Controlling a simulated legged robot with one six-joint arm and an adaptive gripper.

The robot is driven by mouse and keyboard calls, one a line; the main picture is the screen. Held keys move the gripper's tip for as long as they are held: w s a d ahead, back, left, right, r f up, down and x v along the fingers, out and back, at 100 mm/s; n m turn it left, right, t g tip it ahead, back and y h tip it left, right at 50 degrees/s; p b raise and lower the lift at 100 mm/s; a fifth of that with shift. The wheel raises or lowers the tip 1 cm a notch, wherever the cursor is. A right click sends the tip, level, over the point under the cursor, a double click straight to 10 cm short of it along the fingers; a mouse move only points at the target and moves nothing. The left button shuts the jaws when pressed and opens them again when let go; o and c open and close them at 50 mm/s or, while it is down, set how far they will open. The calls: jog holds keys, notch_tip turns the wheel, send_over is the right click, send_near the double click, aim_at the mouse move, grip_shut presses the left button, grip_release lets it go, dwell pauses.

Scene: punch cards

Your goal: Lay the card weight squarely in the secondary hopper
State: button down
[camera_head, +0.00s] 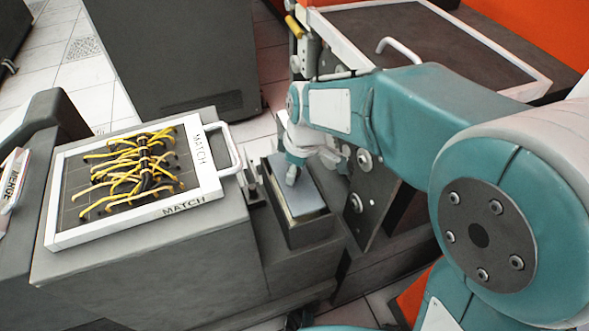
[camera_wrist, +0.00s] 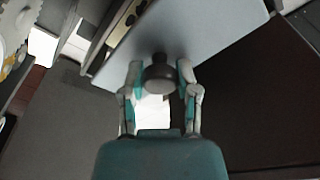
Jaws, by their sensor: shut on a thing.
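The card weight (camera_head: 304,196) is a flat blue-grey plate with a dark round knob. In the wrist view the plate (camera_wrist: 215,28) fills the top, and my gripper (camera_wrist: 159,76) is shut on the knob, one finger on each side. In the head view my gripper (camera_head: 292,176) points down over the plate. The plate is over the open top of a dark narrow box (camera_head: 311,235), apparently the secondary hopper, with a pale strip along its front rim. I cannot tell whether the plate touches the rim or hangs just above. The hopper's inside is mostly hidden.
A white-framed panel (camera_head: 62,239) marked MATCH, with yellow and black wires and a handle, lies on the grey machine to the left. A dark upright plate (camera_head: 377,205) with bolts stands close right of the hopper. A dark cabinet (camera_head: 180,60) stands behind.

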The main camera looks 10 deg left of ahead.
aim_at(300, 171)
jog(key=shift+f, duration=3.6)
jog(key=shift+c, duration=1.3)
grip_release()
jog(key=r, duration=0.3)
jog(key=d+r, duration=0.1)
jog(key=r, duration=0.7)
jog(key=shift+s+d, duration=0.15)
jog(key=shift+d, duration=0.15)
jog(key=shift+d+r, duration=0.1)
jog(key=shift+r, duration=0.3)
